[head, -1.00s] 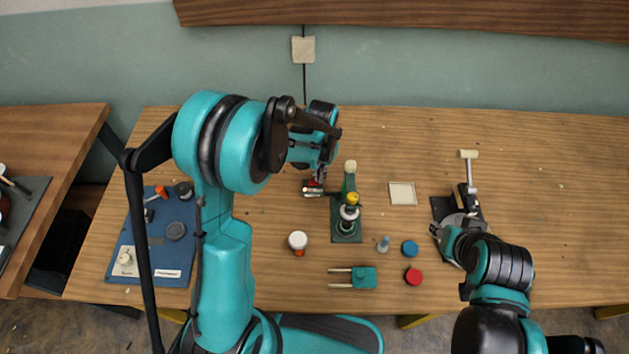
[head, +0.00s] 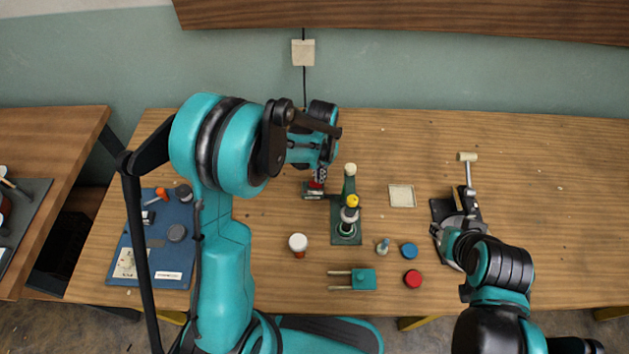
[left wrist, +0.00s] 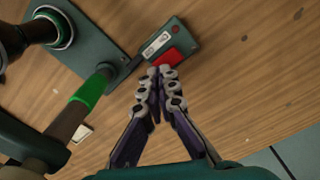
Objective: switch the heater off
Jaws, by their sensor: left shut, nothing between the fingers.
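The heater appears to be the green-based stand (head: 346,235) with an upright column and a yellow knob, mid-table in the head view. A small dark switch box (head: 314,194) sits at its back left, joined to it by a short dark link. In the left wrist view the box (left wrist: 184,37) carries a red rocker (left wrist: 173,56) and a pale label. My left gripper (head: 319,177) is shut and empty, its fingertips (left wrist: 161,72) at the rocker's near edge; contact cannot be told.
A white-capped jar (head: 298,243), a teal block with two prongs (head: 364,279), a blue disc (head: 409,250) and a red disc (head: 412,279) lie in front. A blue mat (head: 150,245) holds small items at left. A pale square pad (head: 402,195) lies right of the stand.

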